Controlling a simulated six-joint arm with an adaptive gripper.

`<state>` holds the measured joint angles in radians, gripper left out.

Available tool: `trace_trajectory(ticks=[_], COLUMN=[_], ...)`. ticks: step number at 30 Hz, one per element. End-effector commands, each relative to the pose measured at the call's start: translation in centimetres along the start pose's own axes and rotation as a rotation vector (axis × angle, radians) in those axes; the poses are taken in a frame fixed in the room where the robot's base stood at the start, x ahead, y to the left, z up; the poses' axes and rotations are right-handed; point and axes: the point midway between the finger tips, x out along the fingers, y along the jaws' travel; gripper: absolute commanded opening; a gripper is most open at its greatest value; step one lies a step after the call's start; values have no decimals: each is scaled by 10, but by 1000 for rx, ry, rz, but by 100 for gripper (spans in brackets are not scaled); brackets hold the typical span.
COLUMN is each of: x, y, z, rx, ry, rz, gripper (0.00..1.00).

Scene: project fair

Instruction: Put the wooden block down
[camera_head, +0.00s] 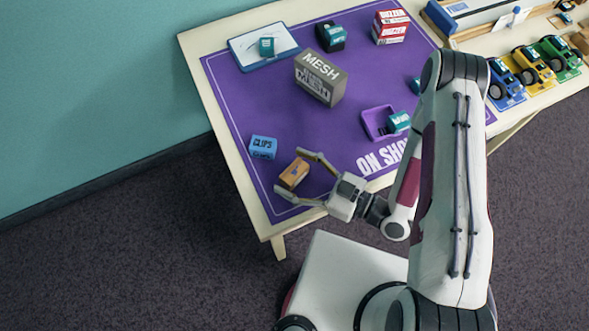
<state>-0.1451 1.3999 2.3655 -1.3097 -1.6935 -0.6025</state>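The wooden block (294,174) is orange-brown with a small dark mark on top. It is at the near left of the purple mat (228,98), close to the table's front edge. My gripper (296,174) reaches in from the right, with its fingers spread wide on either side of the block. The block nearly fills the gap between the fingertips. I cannot tell whether both fingers touch it, or whether it rests on the mat or is slightly above it.
A blue CLIPS box (263,147) stands just left of the block. A grey MESH box (320,77), a purple tray (375,124) with a teal box (399,121), a white-and-blue board (247,54) and a red-white box (391,26) stand farther off. Clear mat lies behind the block.

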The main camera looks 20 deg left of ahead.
Motion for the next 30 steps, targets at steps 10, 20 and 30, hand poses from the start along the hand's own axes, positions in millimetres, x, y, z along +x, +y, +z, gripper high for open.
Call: trace_trajectory(ticks=[10, 20, 30], x=[0, -12, -34], y=[0, 1, 1], z=[-2, -3, -3], rx=[0, 2, 1], ry=[0, -1, 0], rz=[0, 3, 3], gripper=[70, 70, 70])
